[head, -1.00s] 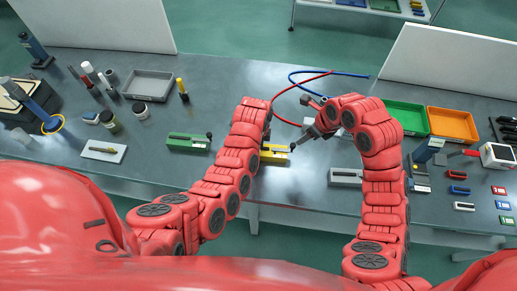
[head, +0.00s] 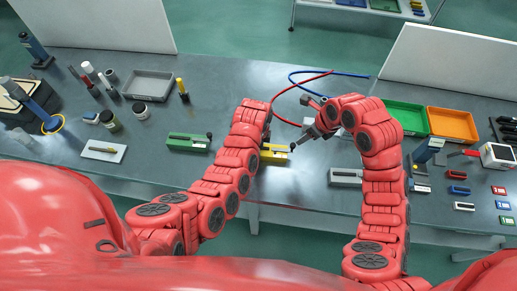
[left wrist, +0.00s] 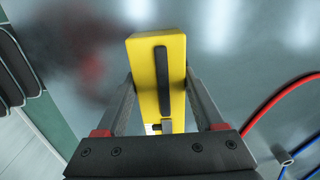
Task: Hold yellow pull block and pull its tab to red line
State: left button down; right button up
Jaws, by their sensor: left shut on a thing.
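The yellow pull block (head: 272,155) lies on the grey bench, partly covered by my left arm. In the left wrist view the yellow pull block (left wrist: 143,62) has a long black slot and a small pale piece near its lower end. My left gripper (left wrist: 160,85) is shut on the block, one finger along each side. It also shows in the head view (head: 265,143), mostly hidden. My right gripper (head: 297,141) is beside the dark knob (head: 292,146) at the block's right end; whether they touch is unclear. Its fingers are too small to read. I cannot make out the red line.
A green block (head: 187,143) of similar shape stands to the left, and a grey one (head: 346,177) to the right. A red cable (head: 300,80) and a blue cable (head: 330,72) curve behind. Green (head: 405,117) and orange (head: 453,124) trays stand at the right.

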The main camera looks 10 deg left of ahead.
aim_at(293, 144)
jog(key=shift+o, duration=0.9)
jog(key=a+f+n+h, duration=0.1)
jog(key=f+n, duration=0.2)
jog(key=n, duration=0.6)
jog(key=w+a+f+n+h, duration=0.1)
jog(key=f+n, duration=0.3)
jog(key=n, duration=0.5)
jog(key=w+a+f+n+g, duration=0.1)
jog(key=f+n, duration=0.2)
jog(key=n, duration=0.6)
jog(key=shift+w+a+f+h, duration=0.15)
jog(key=shift+w+f+h, duration=0.05)
jog(key=shift+f+h, duration=0.2)
